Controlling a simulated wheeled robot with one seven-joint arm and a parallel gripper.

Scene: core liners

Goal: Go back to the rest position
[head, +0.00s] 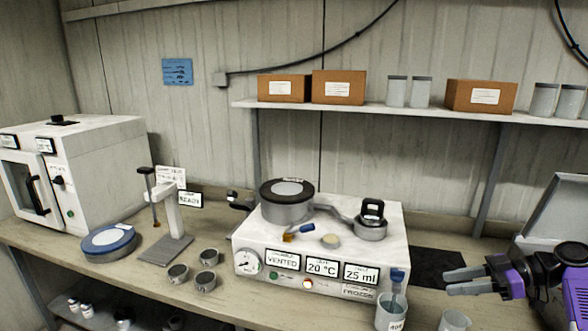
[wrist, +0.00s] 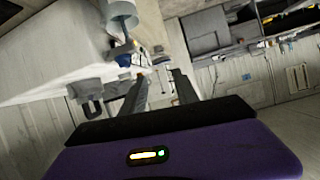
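My gripper (head: 464,280) is at the right of the head view, above the bench's right end and pointing left. Its two grey fingers are apart with nothing visible between them. In the wrist view my gripper (wrist: 158,82) also shows its fingers spread and empty. The fingertips are to the right of the white machine (head: 318,247), apart from it. A beaker (head: 391,313) with a blue-topped tool (head: 397,277) stands at the machine's front right corner, left of and below the fingers.
A clear cup (head: 454,320) stands below my gripper. Several small metal cups (head: 207,257), a stand (head: 172,222) and a blue-rimmed round dish (head: 109,241) are on the bench at left. A shelf (head: 400,108) with boxes runs along the wall. A grey panel (head: 557,205) stands at far right.

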